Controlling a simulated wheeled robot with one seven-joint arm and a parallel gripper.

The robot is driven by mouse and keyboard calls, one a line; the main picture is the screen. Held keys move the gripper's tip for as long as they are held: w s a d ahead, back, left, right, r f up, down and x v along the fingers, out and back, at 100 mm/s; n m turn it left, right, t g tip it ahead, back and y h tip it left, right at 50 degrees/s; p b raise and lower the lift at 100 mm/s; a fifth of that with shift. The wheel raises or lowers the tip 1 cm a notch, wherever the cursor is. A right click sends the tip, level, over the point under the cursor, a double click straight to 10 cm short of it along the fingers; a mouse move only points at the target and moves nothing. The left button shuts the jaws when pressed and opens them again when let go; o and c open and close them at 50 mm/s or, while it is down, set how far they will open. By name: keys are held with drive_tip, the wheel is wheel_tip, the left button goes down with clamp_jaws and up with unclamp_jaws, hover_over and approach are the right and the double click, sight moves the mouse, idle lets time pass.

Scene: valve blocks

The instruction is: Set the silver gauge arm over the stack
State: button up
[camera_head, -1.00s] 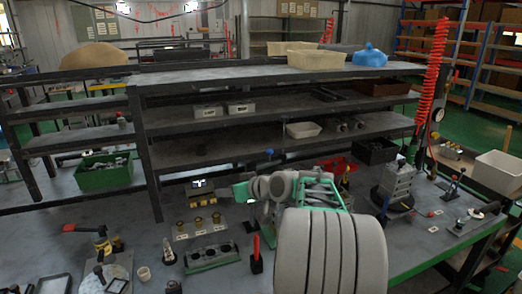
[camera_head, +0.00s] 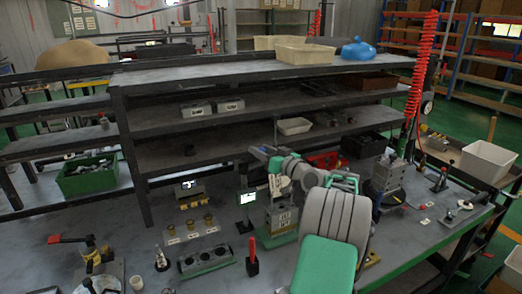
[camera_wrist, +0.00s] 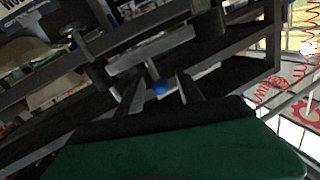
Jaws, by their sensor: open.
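My gripper (camera_head: 275,168) is over the middle of the bench, near the top of a silver block stack (camera_head: 283,216) with a green base. In the wrist view my gripper (camera_wrist: 158,90) has its fingers apart, with a small blue ball knob (camera_wrist: 160,87) showing between or beyond them. A silver bar (camera_wrist: 152,50) crosses beyond the fingers; I cannot tell whether it is the gauge arm. My own arm hides part of the area around the stack. A second silver block stack (camera_head: 388,174) stands on a dark round base at the right.
A small display (camera_head: 247,198) on a black stand is left of the near stack. A dark holed block (camera_head: 206,260) and a red-handled tool (camera_head: 252,256) stand in front. Shelves (camera_head: 210,150) rise behind. A red bin (camera_head: 322,160) is behind my arm.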

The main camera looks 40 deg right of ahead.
clamp_jaws()
idle(0.3)
idle(1.1)
